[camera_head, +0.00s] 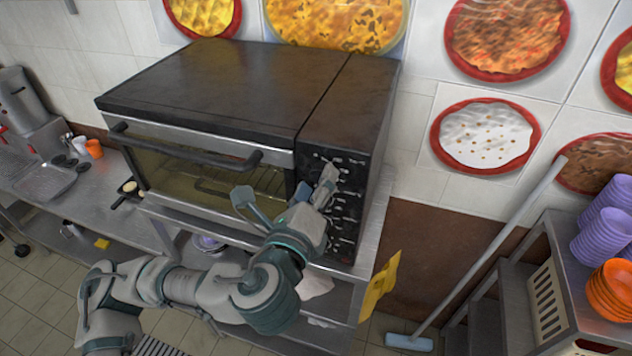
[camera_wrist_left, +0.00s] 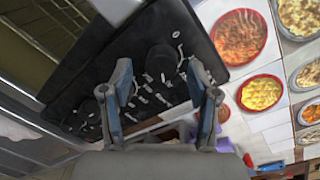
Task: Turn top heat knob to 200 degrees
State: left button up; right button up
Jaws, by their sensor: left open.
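The oven (camera_head: 215,85) stands on a steel stand, with a black control panel (camera_head: 350,182) on its right side. In the left wrist view the panel (camera_wrist_left: 80,90) carries a dark round knob (camera_wrist_left: 162,62) and white markings. My left gripper (camera_head: 287,185) is in front of the panel, its fingers spread. In the left wrist view, the open left gripper (camera_wrist_left: 160,66) has a finger on each side of the dark knob; I cannot tell whether they touch it. The gripper hides part of the panel in the head view. The degree marks are too small to read.
The oven door handle (camera_head: 185,145) is left of my gripper. Plate pictures cover the wall.

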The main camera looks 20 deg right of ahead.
pick_arm(q)
jog(key=v, duration=0.7)
dwell(0.3)
